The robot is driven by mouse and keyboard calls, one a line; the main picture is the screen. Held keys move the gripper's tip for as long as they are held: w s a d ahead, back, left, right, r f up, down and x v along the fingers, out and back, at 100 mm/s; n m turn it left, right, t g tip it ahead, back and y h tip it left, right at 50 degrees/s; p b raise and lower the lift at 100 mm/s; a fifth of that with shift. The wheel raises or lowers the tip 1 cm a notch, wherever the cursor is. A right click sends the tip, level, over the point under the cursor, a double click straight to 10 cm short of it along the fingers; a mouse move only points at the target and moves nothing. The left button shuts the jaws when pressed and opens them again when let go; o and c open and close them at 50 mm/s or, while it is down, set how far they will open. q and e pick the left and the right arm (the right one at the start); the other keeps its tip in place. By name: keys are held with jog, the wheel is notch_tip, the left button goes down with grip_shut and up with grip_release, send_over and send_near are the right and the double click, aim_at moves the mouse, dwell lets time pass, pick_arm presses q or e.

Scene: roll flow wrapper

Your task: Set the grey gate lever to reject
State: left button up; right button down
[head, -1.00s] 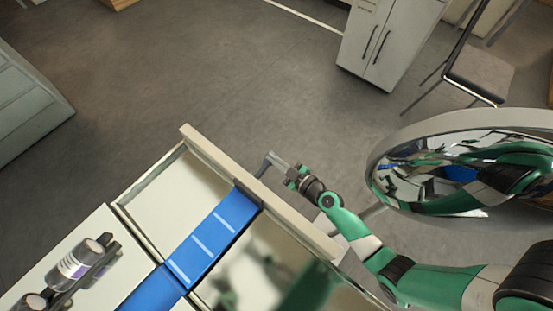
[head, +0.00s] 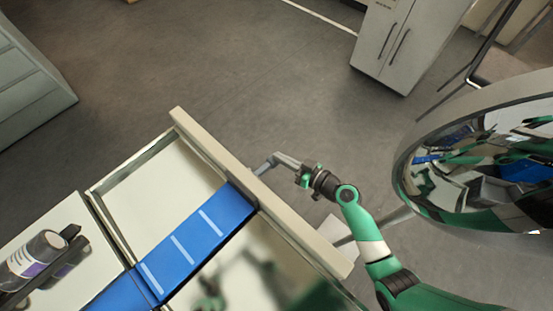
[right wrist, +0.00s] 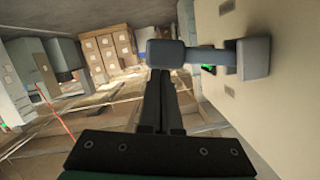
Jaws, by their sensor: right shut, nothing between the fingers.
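The grey gate lever (head: 265,164) sticks out from the outer side of the cream rail, near the end of the blue belt. In the right wrist view its rounded grey end (right wrist: 165,53) and arm (right wrist: 205,56) run across to a grey block (right wrist: 254,58) on the cream panel. My right gripper (head: 277,156) is shut and empty, with its fingertips at the lever's free end. In the right wrist view the dark fingers (right wrist: 160,78) lie together against or just short of that end; contact cannot be told. My left gripper is out of view.
The blue belt (head: 190,245) crosses the machine's pale bed inside the cream rail (head: 215,152). Dark rolls (head: 37,252) sit at lower left. A large round mirror-like disc (head: 480,150) stands right of my right arm. Open floor lies beyond the rail.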

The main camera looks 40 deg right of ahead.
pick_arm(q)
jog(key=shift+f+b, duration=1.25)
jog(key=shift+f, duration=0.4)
pick_arm(e)
jog(key=shift+f+m+y, duration=0.3)
jog(key=shift+f, duration=0.8)
jog(key=shift+r, duration=0.1)
